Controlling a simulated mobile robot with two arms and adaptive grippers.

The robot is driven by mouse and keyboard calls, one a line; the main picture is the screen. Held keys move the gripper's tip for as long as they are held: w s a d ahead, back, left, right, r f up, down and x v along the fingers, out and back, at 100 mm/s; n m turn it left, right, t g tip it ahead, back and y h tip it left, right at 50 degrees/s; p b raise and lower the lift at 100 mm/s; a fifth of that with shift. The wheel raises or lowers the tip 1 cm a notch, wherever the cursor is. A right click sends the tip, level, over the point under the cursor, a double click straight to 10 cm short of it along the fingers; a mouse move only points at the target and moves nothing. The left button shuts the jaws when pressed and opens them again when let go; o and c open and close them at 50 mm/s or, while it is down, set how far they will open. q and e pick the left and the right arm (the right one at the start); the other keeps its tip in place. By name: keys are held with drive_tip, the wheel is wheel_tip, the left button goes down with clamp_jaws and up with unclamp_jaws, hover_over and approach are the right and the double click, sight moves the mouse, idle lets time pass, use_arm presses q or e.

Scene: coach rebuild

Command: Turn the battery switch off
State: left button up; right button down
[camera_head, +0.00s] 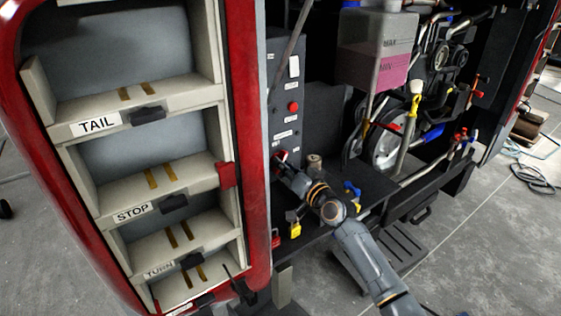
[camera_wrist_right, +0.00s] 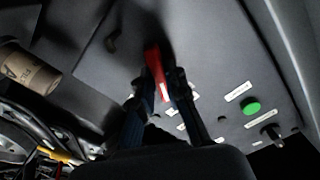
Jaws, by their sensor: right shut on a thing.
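The battery switch has a red handle (camera_head: 281,156) low on the dark control panel (camera_head: 283,88) in the head view. My right arm reaches in from the lower right, and its gripper (camera_head: 285,163) is at the switch. In the right wrist view the red handle (camera_wrist_right: 155,62) sits between the two dark fingers of my right gripper (camera_wrist_right: 160,84), which is shut on it. The fingers hide the lower part of the handle, and the switch's marking cannot be read. My left gripper is not in view.
A green button (camera_wrist_right: 251,108) and small labels are beside the fingers in the wrist view. A red button (camera_head: 293,107) is higher on the panel. A yellow padlock (camera_head: 293,229) is below my right arm. Shelves labelled TAIL (camera_head: 95,123) and STOP stand left; a pink-fluid tank (camera_head: 375,68) is behind.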

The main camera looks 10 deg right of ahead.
drive_tip(key=m+p, duration=0.1)
drive_tip(key=m, duration=0.1)
drive_tip(key=shift+r+m, duration=0.1)
drive_tip(key=shift+m, duration=0.3)
drive_tip(key=m, duration=0.3)
drive_tip(key=shift+m+p, duration=0.3)
drive_tip(key=m+p, duration=0.1)
drive_tip(key=m, duration=0.2)
drive_tip(key=shift+m, duration=0.3)
drive_tip(key=shift+m+p, duration=0.4)
drive_tip(key=shift+m, duration=0.6)
drive_tip(key=c, duration=1.2)
unclamp_jaws()
drive_tip(key=shift+o, duration=0.2)
